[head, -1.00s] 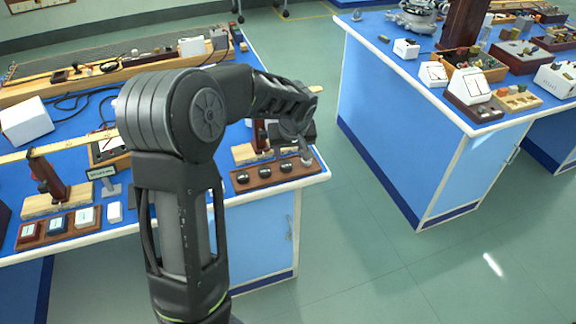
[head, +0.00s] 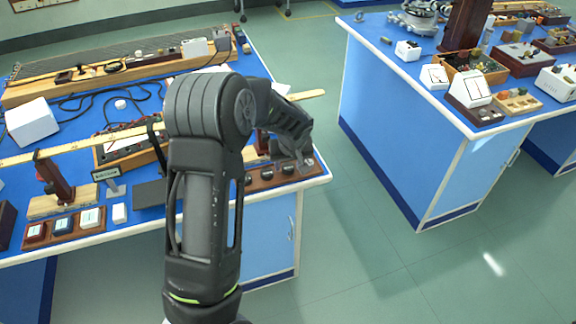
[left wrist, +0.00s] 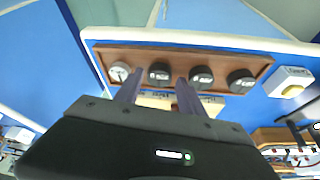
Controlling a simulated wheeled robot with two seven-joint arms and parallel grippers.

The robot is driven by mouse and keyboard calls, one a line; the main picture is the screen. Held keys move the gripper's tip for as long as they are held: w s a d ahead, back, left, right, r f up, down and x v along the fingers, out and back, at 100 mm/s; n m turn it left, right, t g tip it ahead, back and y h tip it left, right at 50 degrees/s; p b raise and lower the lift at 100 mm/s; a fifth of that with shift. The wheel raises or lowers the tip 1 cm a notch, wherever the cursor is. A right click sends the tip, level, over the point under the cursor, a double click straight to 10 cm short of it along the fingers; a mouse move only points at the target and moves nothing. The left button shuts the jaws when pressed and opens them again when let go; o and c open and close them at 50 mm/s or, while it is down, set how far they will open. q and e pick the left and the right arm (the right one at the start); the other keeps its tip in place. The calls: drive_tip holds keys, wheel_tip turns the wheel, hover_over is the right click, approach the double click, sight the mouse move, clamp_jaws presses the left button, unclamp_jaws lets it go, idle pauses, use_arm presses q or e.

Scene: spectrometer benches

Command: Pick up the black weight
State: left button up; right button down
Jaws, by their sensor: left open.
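A brown wooden rack (head: 262,184) at the front right corner of the left bench holds a row of weights. In the left wrist view the rack (left wrist: 140,55) shows a grey weight (left wrist: 119,71) at the left, then a black weight (left wrist: 158,73), a second black one (left wrist: 201,76) and a third (left wrist: 241,80). My left gripper (head: 290,162) is open over the rack, partly hidden by its own arm. In the left wrist view its fingers (left wrist: 157,84) stand either side of the black weight nearest the grey one; contact cannot be told. My right gripper is out of view.
A yellow ruler beam (head: 307,95) on a wooden stand crosses the bench behind my arm. A white block (head: 120,212) and a rack of small boxes (head: 64,227) lie left. The bench edge is close to the weights. A second bench (head: 400,70) stands right across clear floor.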

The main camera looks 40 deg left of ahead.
use_arm(q)
drive_tip(key=shift+w+a+f, duration=0.15)
drive_tip(key=shift+w+f, duration=0.05)
drive_tip(key=shift+f, duration=0.4)
drive_tip(key=shift+c, duration=0.4)
clamp_jaws()
